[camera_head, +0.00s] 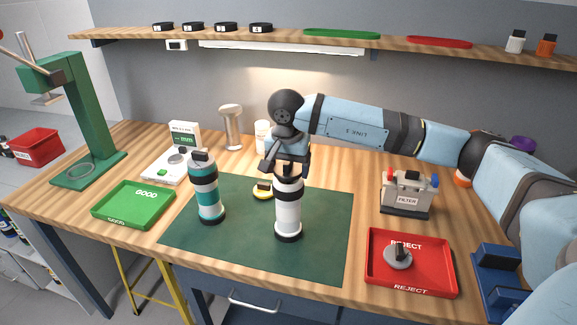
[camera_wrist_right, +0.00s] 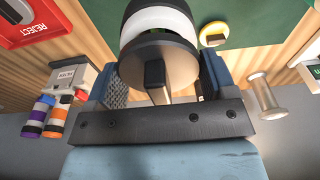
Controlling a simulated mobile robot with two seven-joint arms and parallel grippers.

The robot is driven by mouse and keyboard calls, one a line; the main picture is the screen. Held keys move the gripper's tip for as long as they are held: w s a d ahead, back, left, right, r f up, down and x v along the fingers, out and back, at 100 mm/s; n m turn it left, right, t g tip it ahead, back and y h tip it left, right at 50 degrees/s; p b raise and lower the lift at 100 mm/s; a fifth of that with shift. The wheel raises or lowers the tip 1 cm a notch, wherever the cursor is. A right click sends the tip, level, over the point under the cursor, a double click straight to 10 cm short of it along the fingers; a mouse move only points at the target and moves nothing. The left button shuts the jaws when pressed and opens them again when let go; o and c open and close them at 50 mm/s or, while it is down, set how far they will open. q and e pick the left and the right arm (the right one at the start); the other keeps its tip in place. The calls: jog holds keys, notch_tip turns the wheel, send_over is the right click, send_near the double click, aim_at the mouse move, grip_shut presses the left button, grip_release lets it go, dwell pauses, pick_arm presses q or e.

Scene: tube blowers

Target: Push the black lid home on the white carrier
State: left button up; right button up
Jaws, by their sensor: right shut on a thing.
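The white carrier (camera_head: 288,214) stands upright on the green mat, with a black band at its foot. It also shows in the wrist view (camera_wrist_right: 160,20). The black lid (camera_wrist_right: 150,52) is at the carrier's top end, its round face and small block-shaped knob turned to the wrist camera. My right gripper (camera_head: 288,170) is over the carrier's top from above. In the wrist view its fingers (camera_wrist_right: 163,85) stand on either side of the lid and are shut on it. My left gripper is not in view.
A teal carrier (camera_head: 208,198) stands left on the mat (camera_head: 255,255); a yellow disc (camera_head: 263,191) lies behind. A green GOOD tray (camera_head: 130,212) is left, a red REJECT tray (camera_head: 430,277) with a grey piece right. A FILTER box (camera_head: 407,195) stands right. The mat's front is clear.

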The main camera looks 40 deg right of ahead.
jog(key=shift+f, duration=0.3)
jog(key=shift+r, duration=0.15)
jog(key=shift+r+p, duration=0.45)
jog(key=shift+r, duration=0.95)
jog(key=shift+b, duration=0.5)
dwell(1.4)
jog(key=shift+f+b, duration=1.2)
jog(key=shift+f, duration=0.45)
dwell(0.7)
jog(key=shift+r, duration=0.15)
jog(key=shift+r+p, duration=0.5)
jog(key=shift+r, duration=0.4)
